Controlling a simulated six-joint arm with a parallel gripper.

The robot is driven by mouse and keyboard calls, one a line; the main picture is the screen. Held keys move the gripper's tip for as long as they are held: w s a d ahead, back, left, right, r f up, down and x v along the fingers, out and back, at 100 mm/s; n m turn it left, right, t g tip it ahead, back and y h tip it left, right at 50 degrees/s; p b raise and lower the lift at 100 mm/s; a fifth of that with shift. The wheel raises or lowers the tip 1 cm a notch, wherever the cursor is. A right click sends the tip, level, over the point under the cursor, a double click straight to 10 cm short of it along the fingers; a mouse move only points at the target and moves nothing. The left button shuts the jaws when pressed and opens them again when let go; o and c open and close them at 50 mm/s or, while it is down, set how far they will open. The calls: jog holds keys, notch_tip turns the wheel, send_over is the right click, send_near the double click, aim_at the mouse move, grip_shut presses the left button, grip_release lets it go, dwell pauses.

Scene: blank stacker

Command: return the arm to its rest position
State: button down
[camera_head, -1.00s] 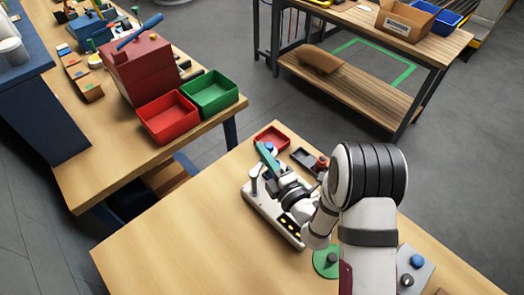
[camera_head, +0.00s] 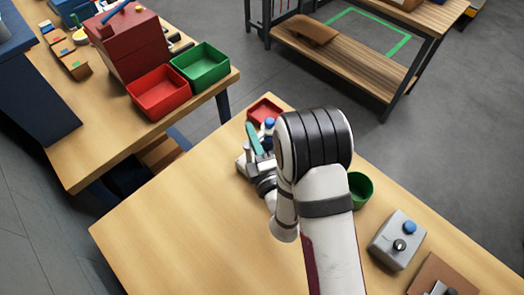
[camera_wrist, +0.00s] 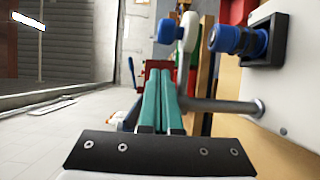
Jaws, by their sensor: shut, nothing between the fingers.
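My white arm reaches up from the bottom of the head view and bends over the near wooden table (camera_head: 170,225). My gripper (camera_head: 254,136) shows teal fingers beside the arm's black-ringed joint. In the wrist view, the two teal fingers of my gripper (camera_wrist: 159,90) lie side by side, closed, with nothing between them. A metal post (camera_wrist: 225,105) on a pale plate (camera_wrist: 292,105) stands close to the right of the fingers. A blue knob (camera_wrist: 228,39) in a black holder is on the same plate. In the head view, my arm hides much of this fixture.
A red tray (camera_head: 265,108) lies just beyond my gripper. A green cup (camera_head: 361,189), a grey box with knobs (camera_head: 397,240) and a brown board (camera_head: 430,277) are right of my arm. The near table's left side is clear. Another table holds red (camera_head: 158,96) and green bins (camera_head: 203,66).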

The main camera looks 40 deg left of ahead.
jog(key=v, duration=0.7)
jog(key=s+a+r+n+g+y, duration=0.1)
jog(key=s+r+n+g+y, duration=0.25)
jog(key=r+n+g, duration=0.55)
jog(key=s+d+r+n+g+h, duration=0.5)
jog(key=s+d+r+n+g, duration=0.35)
jog(key=n, duration=0.75)
jog(key=w+d+f+n+t+h, duration=0.1)
jog(key=d+f+n+t+h, duration=0.2)
jog(key=d, duration=0.5)
jog(key=w+d+f+n+t+h, duration=0.1)
jog(key=d+f+n+t+h, duration=0.1)
jog(key=d, duration=0.6)
jog(key=w+d+f+n+t+h, duration=0.1)
jog(key=d+f+n+t+h, duration=0.2)
jog(key=d+h, duration=0.5)
jog(key=n+t, duration=0.1)
jog(key=n, duration=0.1)
jog(key=shift+d+f+n, duration=0.3)
jog(key=shift+d, duration=0.05)
